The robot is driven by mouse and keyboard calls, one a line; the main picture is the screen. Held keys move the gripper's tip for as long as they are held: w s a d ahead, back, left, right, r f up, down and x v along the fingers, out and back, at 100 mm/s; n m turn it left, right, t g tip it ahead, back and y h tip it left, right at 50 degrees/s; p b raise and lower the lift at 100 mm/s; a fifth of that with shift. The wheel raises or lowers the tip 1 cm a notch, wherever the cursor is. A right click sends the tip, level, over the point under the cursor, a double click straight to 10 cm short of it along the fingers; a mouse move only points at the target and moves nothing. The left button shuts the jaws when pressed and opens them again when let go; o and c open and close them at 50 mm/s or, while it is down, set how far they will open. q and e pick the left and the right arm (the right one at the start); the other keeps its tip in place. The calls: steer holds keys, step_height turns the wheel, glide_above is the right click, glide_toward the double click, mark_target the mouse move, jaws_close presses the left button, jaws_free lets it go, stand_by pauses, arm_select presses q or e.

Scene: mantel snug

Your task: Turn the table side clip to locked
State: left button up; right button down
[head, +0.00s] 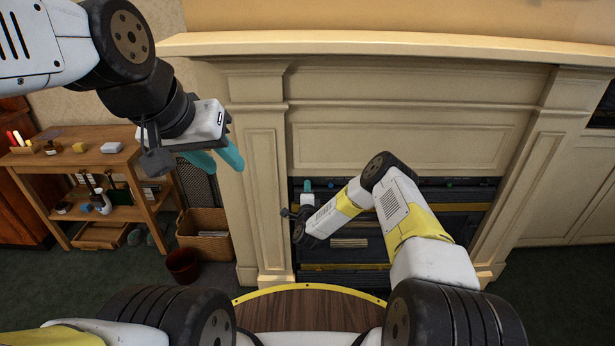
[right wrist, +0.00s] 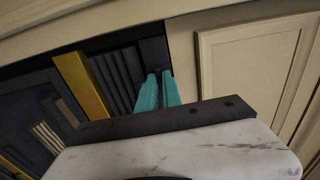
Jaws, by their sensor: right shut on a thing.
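My right gripper (head: 307,185) reaches the upper left corner of the dark unit (head: 345,278) in the fireplace, on the side nearer the wooden table. In the right wrist view its teal fingers (right wrist: 158,88) are close together around a small dark part at the corner. This part is at the table side clip's place, but the fingers hide nearly all of it, so I cannot tell its turn. My left gripper (head: 216,161) is in the air in front of the left pillar, its teal fingers apart and empty.
The fireplace surround (head: 262,150) stands close beside the unit, under the mantel shelf (head: 390,45). At left are a wooden side table (head: 85,160) with small things, a wicker basket (head: 205,243) and a dark red pot (head: 183,266). A round-edged wooden top (head: 310,308) is in front.

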steer(key=c, duration=1.8)
jaws_free()
steer(key=s, duration=0.8)
steer(key=shift+w, duration=0.1)
